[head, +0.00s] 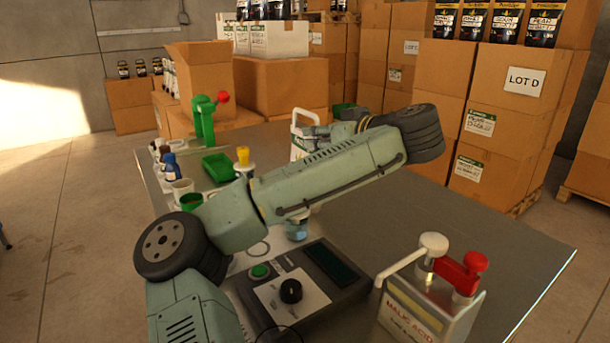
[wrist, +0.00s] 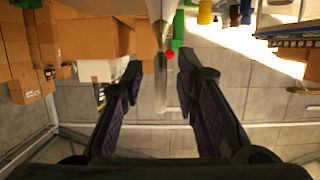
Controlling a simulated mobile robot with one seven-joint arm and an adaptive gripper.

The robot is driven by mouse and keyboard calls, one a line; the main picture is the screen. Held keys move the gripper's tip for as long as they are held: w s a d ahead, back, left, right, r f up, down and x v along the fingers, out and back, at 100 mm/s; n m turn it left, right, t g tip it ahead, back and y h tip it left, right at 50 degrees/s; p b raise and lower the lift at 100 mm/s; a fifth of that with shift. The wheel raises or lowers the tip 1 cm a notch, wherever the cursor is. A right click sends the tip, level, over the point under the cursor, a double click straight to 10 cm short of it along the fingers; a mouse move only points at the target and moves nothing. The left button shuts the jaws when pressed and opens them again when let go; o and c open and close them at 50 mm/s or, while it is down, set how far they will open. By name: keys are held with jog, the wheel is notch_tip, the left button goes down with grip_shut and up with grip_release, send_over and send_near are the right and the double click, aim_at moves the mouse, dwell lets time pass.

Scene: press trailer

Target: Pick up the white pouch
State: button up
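I cannot make out a white pouch for certain in either view. Beyond the fingers are the wall, cartons and the green stand with a red ball (wrist: 170,56). In the head view my arm reaches across the table (head: 440,235) toward the back, and its links hide much of the middle. The gripper itself is mostly hidden there behind the arm.
A malic acid jug (head: 408,314) with red and white caps stands at the front right. A control box (head: 290,290) with a green button lies at the front. A green tray (head: 218,167), green stand (head: 204,122) and several cups line the left. Stacked cartons (head: 515,85) stand behind.

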jog(key=p+x, duration=0.2)
jog(key=x, duration=0.3)
jog(key=shift+w+a+f, duration=0.1)
jog(key=shift+w+a, duration=0.15)
jog(key=shift+a, duration=0.05)
jog(key=shift+w+f, duration=0.15)
jog(key=shift+w, duration=0.05)
jog(key=shift+c, duration=0.3)
grip_shut()
dwell(0.5)
